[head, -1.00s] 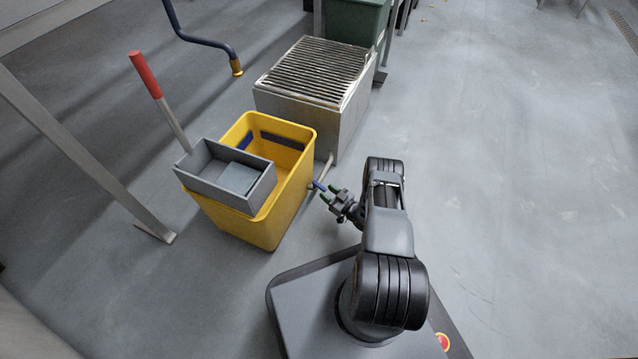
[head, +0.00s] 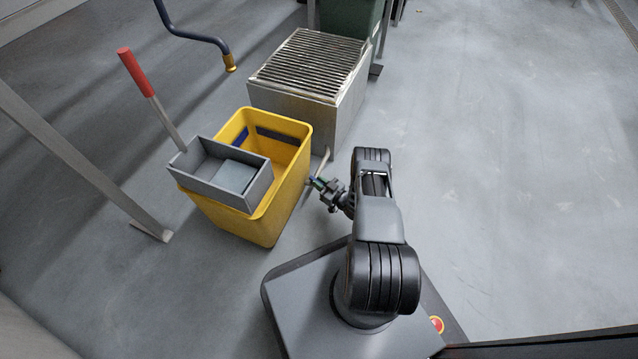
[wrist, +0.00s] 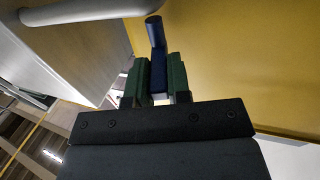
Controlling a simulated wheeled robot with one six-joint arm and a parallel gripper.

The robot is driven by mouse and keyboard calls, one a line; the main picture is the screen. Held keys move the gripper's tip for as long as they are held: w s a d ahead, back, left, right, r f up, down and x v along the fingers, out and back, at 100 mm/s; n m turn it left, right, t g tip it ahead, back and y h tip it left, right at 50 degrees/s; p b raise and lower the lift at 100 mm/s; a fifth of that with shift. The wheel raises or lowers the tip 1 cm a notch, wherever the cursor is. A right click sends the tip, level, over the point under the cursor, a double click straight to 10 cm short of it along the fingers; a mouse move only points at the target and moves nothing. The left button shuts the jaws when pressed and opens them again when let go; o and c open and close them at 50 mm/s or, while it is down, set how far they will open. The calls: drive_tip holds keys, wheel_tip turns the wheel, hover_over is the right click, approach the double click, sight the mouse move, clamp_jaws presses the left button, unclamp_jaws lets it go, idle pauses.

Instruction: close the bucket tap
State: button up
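The yellow bucket (head: 268,215) stands on the floor left of my arm, and its yellow wall (wrist: 240,60) fills the right of the wrist view. The bucket tap has a dark blue handle (wrist: 155,40), which points up in the wrist view, beside the bucket wall. My gripper (head: 318,184) is at the tap, on the bucket's right side. In the wrist view its green fingers (wrist: 159,80) lie close on both sides of the handle, with no clear gap. The tap body is mostly hidden behind the fingers.
A grey wringer tray (head: 222,182) with a red-handled lever (head: 136,72) sits on the bucket. A steel box with a grated top (head: 310,65) stands behind, its pipe (head: 323,163) near my gripper. A hose (head: 190,35) hangs above. Floor on the right is clear.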

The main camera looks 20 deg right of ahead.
sight(311, 179)
clamp_jaws()
drive_tip(key=shift+a+h, duration=0.15)
drive_tip(key=shift+h, duration=0.15)
drive_tip(key=a+m+h, duration=0.1)
drive_tip(key=m+h, duration=0.1)
drive_tip(key=h, duration=0.1)
drive_tip(key=m+h+p, duration=0.1)
drive_tip(key=m+h, duration=0.1)
drive_tip(key=h, duration=0.1)
drive_tip(key=a+m+t+h, duration=0.1)
drive_tip(key=m+h, duration=0.2)
drive_tip(key=h, duration=0.1)
drive_tip(key=shift+s+a, duration=0.1)
drive_tip(key=shift+a, duration=0.2)
drive_tip(key=shift+w+a+m+g+h, duration=0.1)
drive_tip(key=shift+a+m+g+h, duration=0.15)
drive_tip(key=shift+m+h, duration=0.65)
drive_tip(key=shift+w+a+m+g+h, duration=0.2)
drive_tip(key=shift+m+h, duration=0.3)
drive_tip(key=shift+h, duration=0.8)
drive_tip(key=shift+d, duration=0.1)
drive_tip(key=o, duration=0.5)
unclamp_jaws()
drive_tip(key=shift+s, duration=0.1)
